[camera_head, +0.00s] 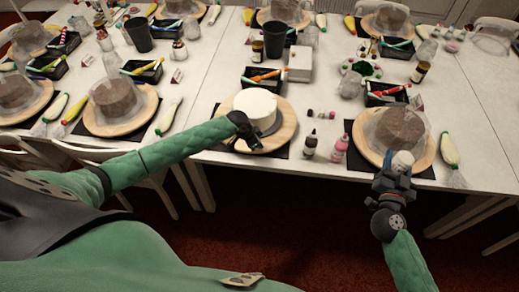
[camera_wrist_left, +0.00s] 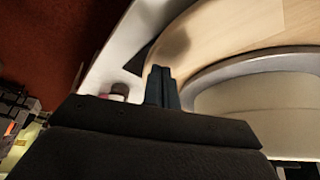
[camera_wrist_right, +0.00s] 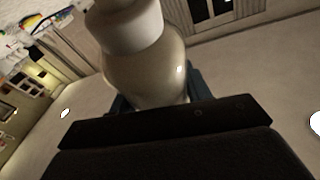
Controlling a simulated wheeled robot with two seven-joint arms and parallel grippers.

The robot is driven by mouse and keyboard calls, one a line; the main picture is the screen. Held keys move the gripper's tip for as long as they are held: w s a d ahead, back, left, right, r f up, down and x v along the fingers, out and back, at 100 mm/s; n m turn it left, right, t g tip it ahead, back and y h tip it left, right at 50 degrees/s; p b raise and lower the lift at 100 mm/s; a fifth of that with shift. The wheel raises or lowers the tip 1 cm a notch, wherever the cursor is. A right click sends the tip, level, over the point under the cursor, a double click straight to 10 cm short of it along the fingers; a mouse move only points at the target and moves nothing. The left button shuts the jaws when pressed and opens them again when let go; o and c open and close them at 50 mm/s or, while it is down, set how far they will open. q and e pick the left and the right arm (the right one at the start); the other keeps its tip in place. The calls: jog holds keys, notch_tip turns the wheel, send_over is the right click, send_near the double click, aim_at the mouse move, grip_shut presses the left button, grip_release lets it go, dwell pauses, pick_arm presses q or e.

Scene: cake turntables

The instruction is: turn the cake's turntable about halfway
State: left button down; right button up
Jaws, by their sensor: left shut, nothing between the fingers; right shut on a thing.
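A white frosted cake (camera_head: 254,105) stands on a round wooden turntable (camera_head: 287,123) at the middle of the table's near edge. My left gripper (camera_head: 256,146) is shut and empty, low over the near part of the turntable beside the cake. In the left wrist view its closed fingertips (camera_wrist_left: 160,75) are at the wooden disc's rim (camera_wrist_left: 225,35); contact cannot be told. The pale round cake side (camera_wrist_left: 255,105) shows at right there. My right gripper (camera_head: 396,172) is shut on a white-capped bottle (camera_wrist_right: 145,65), held in front of the brown cake's turntable.
A brown cake (camera_head: 402,127) under clear film stands on another wooden turntable at right. A dark-and-white bottle (camera_head: 311,143) and a pink bottle (camera_head: 339,148) stand between the two turntables. A black tray (camera_head: 262,80) with colored tools is behind the white cake.

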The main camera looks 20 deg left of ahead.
pick_arm(q)
jog(key=shift+r, duration=1.05)
pick_arm(e)
jog(key=shift+r, duration=0.1)
